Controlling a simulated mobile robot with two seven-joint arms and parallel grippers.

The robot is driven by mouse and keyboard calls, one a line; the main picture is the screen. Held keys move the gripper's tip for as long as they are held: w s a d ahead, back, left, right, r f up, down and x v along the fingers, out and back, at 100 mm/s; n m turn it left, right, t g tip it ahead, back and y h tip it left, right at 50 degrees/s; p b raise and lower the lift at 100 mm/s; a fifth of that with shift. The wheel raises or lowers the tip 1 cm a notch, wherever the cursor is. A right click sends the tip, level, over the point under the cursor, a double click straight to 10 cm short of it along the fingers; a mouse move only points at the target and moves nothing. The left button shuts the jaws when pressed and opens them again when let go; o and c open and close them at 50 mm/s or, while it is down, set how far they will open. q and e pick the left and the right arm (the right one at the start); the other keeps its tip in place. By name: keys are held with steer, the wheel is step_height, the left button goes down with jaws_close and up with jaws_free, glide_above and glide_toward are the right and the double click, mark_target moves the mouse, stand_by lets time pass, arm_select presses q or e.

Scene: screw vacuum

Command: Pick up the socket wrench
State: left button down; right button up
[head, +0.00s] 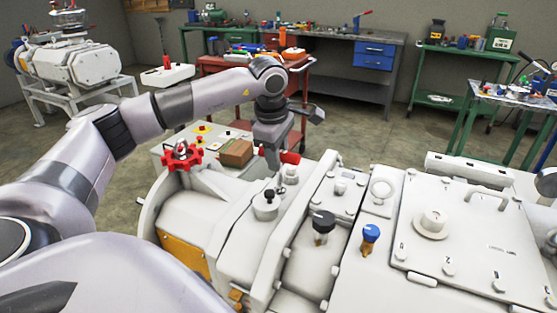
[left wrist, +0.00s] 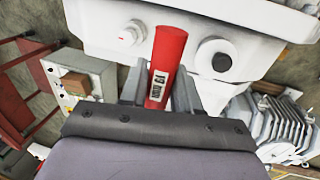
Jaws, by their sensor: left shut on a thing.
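The socket wrench (left wrist: 168,58) shows in the left wrist view as a red cylinder with a white printed label, upright in the picture. Its red end also shows in the head view (head: 290,158), over the far edge of the white machine. My left gripper (head: 273,160) points down there and is shut on the wrench. In the left wrist view the grey fingers of my left gripper (left wrist: 166,92) stand on both sides of the red part. The wrench's lower part is hidden by the gripper. My right gripper is not in view.
The white vacuum machine (head: 330,220) fills the lower right, with a red handwheel (head: 182,158), a black knob (head: 323,222) and a blue knob (head: 370,236) on it. A control box with a brown block (head: 236,153) stands behind it. A red cart (head: 225,90) stands farther back.

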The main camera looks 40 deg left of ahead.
arm_select(q)
steer(key=shift+r, duration=0.15)
step_height(320, 180, up, 20)
steer(key=p, duration=0.2)
steer(key=shift+p, duration=0.4)
steer(key=shift+w, duration=0.1)
stand_by(2.5)
